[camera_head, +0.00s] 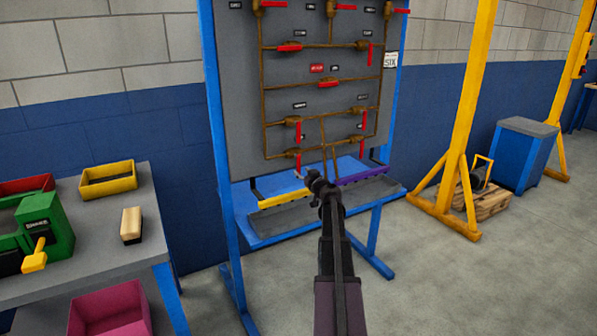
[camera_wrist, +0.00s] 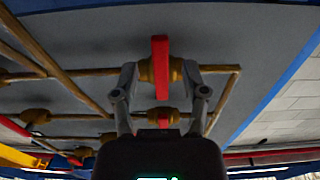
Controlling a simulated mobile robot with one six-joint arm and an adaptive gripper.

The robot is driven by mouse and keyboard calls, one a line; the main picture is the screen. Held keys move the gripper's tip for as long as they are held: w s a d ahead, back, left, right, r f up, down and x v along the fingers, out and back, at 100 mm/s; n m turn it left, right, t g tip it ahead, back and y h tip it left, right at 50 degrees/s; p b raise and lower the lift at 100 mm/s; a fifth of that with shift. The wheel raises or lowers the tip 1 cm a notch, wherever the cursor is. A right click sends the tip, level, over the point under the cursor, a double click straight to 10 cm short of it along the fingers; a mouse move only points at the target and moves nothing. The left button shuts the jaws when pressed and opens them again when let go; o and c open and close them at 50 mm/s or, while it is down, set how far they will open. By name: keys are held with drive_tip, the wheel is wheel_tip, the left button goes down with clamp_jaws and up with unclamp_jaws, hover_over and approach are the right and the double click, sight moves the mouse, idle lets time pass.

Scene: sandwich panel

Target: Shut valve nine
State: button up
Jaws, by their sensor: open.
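The grey panel (camera_head: 320,65) carries brown pipes and several valves with red handles, some lying level and some hanging upright. The small labels are too blurred to read, so I cannot tell which valve is nine. My gripper (camera_head: 318,182) is in front of the panel's lower edge in the head view. In the wrist view my gripper (camera_wrist: 160,75) is open, one finger on each side of a brass valve with an upright red handle (camera_wrist: 160,62). I cannot tell whether the fingers touch it. A second red handle (camera_wrist: 163,119) shows lower, partly hidden by the gripper body.
A blue frame (camera_head: 215,110) holds the panel, with a shelf bearing yellow (camera_head: 284,198) and purple (camera_head: 362,176) strips. A workbench (camera_head: 115,235) with bins stands left. A yellow gantry (camera_head: 465,110), a pallet (camera_head: 483,205) and a blue cabinet (camera_head: 520,155) stand right.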

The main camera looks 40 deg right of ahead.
drive_tip(key=v, duration=0.8)
drive_tip(key=shift+s+a, duration=0.15)
drive_tip(key=shift+s, duration=0.1)
drive_tip(key=w+a+f+n+g+y, duration=0.2)
drive_tip(key=a+f+g+y, duration=0.15)
drive_tip(key=a, duration=0.85)
drive_tip(key=w+a+f+n+g+y, duration=0.1)
drive_tip(key=w+a+f+g+y, duration=0.2)
drive_tip(key=a, duration=0.9)
drive_tip(key=w+a+f+n+g+y, duration=0.1)
drive_tip(key=a+f+n+y, duration=0.2)
drive_tip(key=a, duration=0.9)
drive_tip(key=s+a+f+m+g+h, duration=0.25)
drive_tip(key=s+a+f+g, duration=0.25)
drive_tip(key=s+a, duration=0.45)
drive_tip(key=s+a+f+m+g+h, duration=0.1)
drive_tip(key=s+a+f+g+h, duration=0.3)
drive_tip(key=s+a, duration=0.55)
wheel_tip(320, 180, up, 27)
drive_tip(key=w+a+y+p, duration=0.1)
drive_tip(key=w+p, duration=0.1)
drive_tip(key=p, duration=2.5)
drive_tip(key=shift+g, duration=0.45)
drive_tip(key=shift+w, duration=0.15)
